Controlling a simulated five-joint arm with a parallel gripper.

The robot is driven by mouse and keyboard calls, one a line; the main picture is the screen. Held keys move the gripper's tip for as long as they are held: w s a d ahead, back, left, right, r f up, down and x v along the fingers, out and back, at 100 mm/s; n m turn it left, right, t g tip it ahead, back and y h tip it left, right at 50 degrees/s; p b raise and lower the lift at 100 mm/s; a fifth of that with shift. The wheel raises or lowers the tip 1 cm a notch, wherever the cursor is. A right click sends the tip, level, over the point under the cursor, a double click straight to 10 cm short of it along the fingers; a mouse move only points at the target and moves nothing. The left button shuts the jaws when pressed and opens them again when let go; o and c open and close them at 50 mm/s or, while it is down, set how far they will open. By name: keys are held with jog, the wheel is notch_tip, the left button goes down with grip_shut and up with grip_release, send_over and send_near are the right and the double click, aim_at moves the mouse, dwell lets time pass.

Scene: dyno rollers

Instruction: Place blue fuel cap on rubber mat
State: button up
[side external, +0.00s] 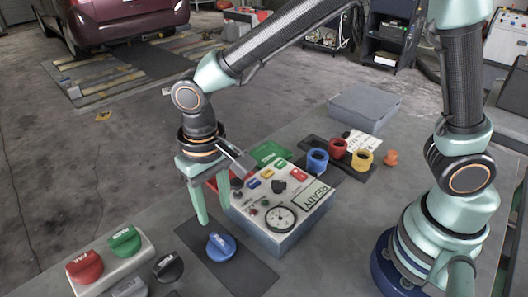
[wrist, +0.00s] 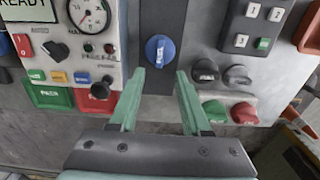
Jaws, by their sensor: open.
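The blue fuel cap (side external: 221,246) lies with its raised grip bar up on a flat dark mat (side external: 249,272) beside the control box. In the wrist view the cap (wrist: 160,51) sits on the dark mat (wrist: 170,18), centred just beyond my fingertips. My gripper (side external: 213,212) is open, its two green fingers pointing down above and slightly behind the cap. In the wrist view my gripper (wrist: 158,74) shows a clear gap between the fingers, with nothing held.
The control box (side external: 290,220) with a gauge stands right of the mat. A pale holder (side external: 105,262) with red and green caps is at left, near a black cap (side external: 168,267). Blue, red and yellow rings (side external: 317,161) sit on another dark mat behind. A grey box (side external: 364,107) stands farther back.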

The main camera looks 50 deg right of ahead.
jog(key=s+d+r+t, duration=0.1)
jog(key=d+r+t, duration=0.1)
jog(key=d+r, duration=0.4)
jog(key=s+d+r+t, duration=0.2)
jog(key=d+r, duration=0.4)
jog(key=d, duration=1.1)
jog(key=shift+s+d+t, duration=0.25)
jog(key=shift+t, duration=0.55)
